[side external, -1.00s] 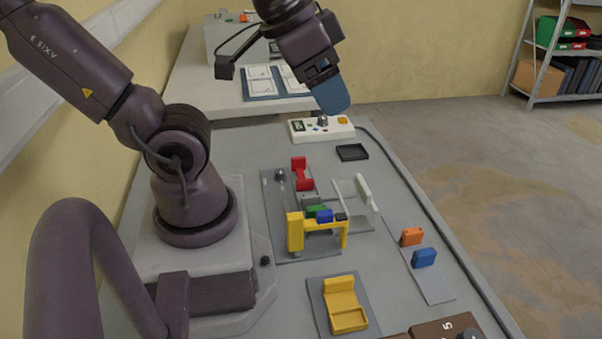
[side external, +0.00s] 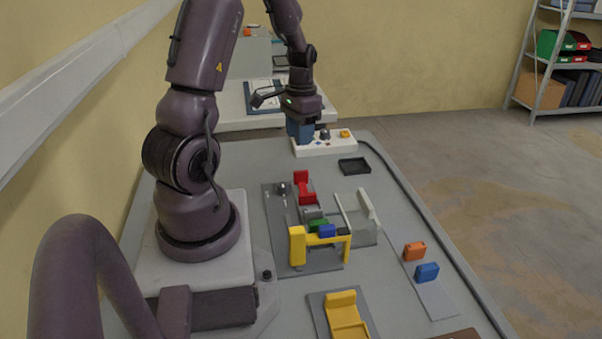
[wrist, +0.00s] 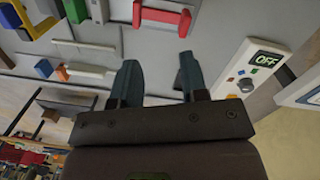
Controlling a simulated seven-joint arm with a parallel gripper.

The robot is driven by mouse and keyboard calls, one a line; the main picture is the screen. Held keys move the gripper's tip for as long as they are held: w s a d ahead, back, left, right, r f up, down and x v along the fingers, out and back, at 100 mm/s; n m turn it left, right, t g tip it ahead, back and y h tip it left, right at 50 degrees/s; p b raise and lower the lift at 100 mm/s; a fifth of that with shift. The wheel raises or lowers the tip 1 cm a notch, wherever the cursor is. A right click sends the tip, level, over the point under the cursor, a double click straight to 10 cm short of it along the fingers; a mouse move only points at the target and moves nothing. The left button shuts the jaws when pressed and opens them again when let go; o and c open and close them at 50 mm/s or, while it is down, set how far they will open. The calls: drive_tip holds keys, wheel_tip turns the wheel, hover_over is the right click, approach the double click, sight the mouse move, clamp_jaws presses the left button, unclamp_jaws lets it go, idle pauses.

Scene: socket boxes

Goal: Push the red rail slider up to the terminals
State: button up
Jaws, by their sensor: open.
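The red rail slider (side external: 304,187) stands at the far end of a grey fixture plate (side external: 278,215). A grey block (side external: 312,212) lies nearer the camera, followed by green (side external: 318,225) and blue (side external: 327,231) blocks at a yellow frame (side external: 298,245); I cannot tell which parts are the terminals. My gripper (side external: 301,138) points down beyond the slider, near the white control box, apart from the slider. In the wrist view my gripper (wrist: 158,75) has its two blue-grey fingers apart with nothing between them. The red slider (wrist: 162,16) shows above them.
The white control box (side external: 340,146) reads OFF in the wrist view (wrist: 258,66). A black tray (side external: 354,166), a clear-sided grey holder (side external: 365,225), orange (side external: 414,251) and blue (side external: 427,272) blocks and a yellow part (side external: 343,312) stand around the fixture.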

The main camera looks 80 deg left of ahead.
sight(301, 171)
drive_tip(key=a+f+m, duration=0.1)
drive_tip(key=f, duration=0.3)
drive_tip(key=a+f+m, duration=0.1)
drive_tip(key=f, duration=0.4)
drive_tip(key=w+a+f+m, duration=0.1)
drive_tip(key=f, duration=0.4)
drive_tip(key=shift+a+m+y, duration=0.3)
drive_tip(key=shift+m, duration=0.1)
